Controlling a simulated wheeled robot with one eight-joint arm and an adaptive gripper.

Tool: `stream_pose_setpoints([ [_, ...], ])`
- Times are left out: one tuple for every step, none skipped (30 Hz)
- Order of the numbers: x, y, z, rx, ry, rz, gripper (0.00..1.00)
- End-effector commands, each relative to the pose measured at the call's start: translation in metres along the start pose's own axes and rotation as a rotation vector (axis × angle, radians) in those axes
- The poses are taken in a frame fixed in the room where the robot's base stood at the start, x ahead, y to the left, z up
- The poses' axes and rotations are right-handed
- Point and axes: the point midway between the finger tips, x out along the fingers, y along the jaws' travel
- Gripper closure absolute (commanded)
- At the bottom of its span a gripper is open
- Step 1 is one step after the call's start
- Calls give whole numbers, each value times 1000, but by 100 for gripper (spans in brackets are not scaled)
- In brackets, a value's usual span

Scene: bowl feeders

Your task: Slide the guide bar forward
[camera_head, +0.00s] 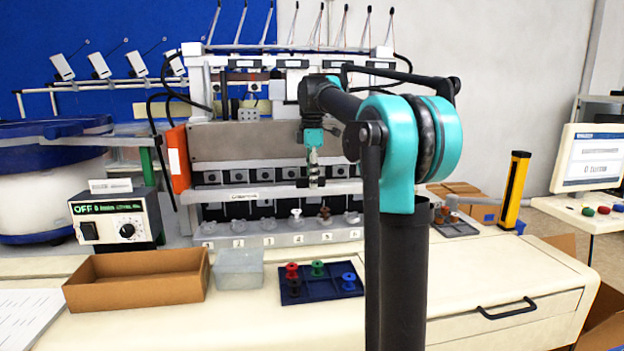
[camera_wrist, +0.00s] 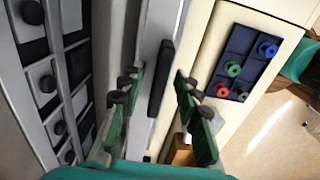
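The guide bar appears to be the long pale bar with a small label (camera_head: 270,192) across the front of the machine, though I cannot be certain which bar it is. In the wrist view a pale bar (camera_wrist: 150,40) carries a black handle (camera_wrist: 160,78). My gripper (camera_head: 314,172) is over the machine front, pointing down. In the wrist view my gripper (camera_wrist: 157,95) has its green fingers with dark pads spread apart, one on each side of the handle. The gripper looks empty, and I cannot tell whether either finger touches the bar.
Numbered slots with small pegs (camera_head: 296,213) line the machine's front ledge. A cardboard box (camera_head: 135,292), a clear box (camera_head: 238,284) and a blue tray (camera_head: 322,295) with coloured spools stand on the table in front. A control box (camera_head: 116,240) is at left and a yellow post (camera_head: 514,190) at right.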

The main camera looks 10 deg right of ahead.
Motion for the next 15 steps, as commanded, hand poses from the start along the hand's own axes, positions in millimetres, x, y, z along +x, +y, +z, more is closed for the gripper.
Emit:
stream_pose_setpoints([
  [0,0,0,0,0,0,67],
  [0,0,0,0,0,0,67],
  [0,0,0,0,0,0,68],
  [0,0,0,0,0,0,72],
  [0,0,0,0,0,0,76],
  [0,0,0,0,0,0,81],
  [0,0,0,0,0,0,85],
  [0,0,0,0,0,0,88],
  [0,0,0,0,0,0,93],
  [0,0,0,0,0,0,97],
  [0,0,0,0,0,0,100],
  [0,0,0,0,0,0,100],
  [0,0,0,0,0,0,100],
  [0,0,0,0,0,0,100],
  [0,0,0,0,0,0,100],
])
